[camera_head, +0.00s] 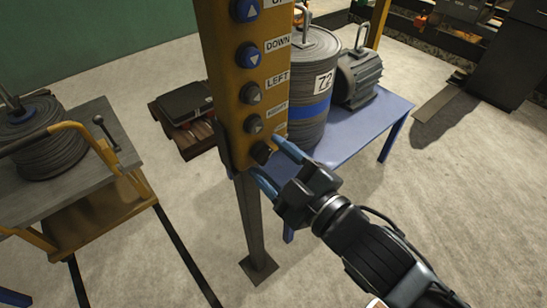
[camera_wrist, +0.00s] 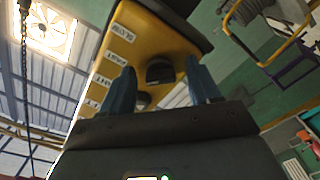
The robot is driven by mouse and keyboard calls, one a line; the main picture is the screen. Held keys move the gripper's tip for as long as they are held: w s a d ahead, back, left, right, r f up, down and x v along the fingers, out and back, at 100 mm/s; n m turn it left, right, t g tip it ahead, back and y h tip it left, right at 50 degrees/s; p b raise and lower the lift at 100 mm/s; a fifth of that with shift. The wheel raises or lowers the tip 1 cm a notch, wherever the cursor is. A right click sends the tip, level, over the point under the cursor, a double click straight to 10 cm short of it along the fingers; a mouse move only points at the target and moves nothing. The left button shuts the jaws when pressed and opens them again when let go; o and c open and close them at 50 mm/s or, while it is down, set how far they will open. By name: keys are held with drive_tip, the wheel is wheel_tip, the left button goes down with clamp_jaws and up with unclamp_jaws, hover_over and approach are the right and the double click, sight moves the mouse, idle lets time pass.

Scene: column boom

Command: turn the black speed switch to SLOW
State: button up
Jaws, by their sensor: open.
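The black speed switch (camera_head: 261,152) is the lowest control on the yellow control box (camera_head: 232,75). In the wrist view the dark rounded switch (camera_wrist: 160,71) shows between my two blue fingers, with a visible gap on each side. SLOW and FAST labels (camera_wrist: 119,45) sit on the yellow face to its left. My gripper (camera_head: 267,157) is open at the lower end of the box, one finger above the switch and one below it in the head view. I cannot tell how deep the fingers reach, or where the switch points.
Round push buttons (camera_head: 249,56) for UP, DOWN, LEFT and RIGHT run up the box above the switch. A grey post (camera_head: 254,220) stands below it. A blue table (camera_head: 372,122) with a drum (camera_head: 312,60) and motor (camera_head: 358,78) is behind. A cart (camera_head: 100,165) stands left.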

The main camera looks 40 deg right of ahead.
drive_tip(key=shift+w, duration=0.1)
drive_tip(key=shift+c, duration=0.3)
drive_tip(key=c, duration=1)
drive_tip(key=m+p, duration=0.1)
drive_tip(key=m, duration=0.3)
drive_tip(key=m+p, duration=0.1)
drive_tip(key=m, duration=0.3)
drive_tip(key=m+p, duration=0.1)
drive_tip(key=m, duration=0.2)
drive_tip(key=shift+a+f+m, duration=0.1)
drive_tip(key=shift+a+m, duration=0.15)
drive_tip(key=shift+m, duration=0.15)
drive_tip(key=o, duration=1.1)
drive_tip(key=shift+c, duration=0.2)
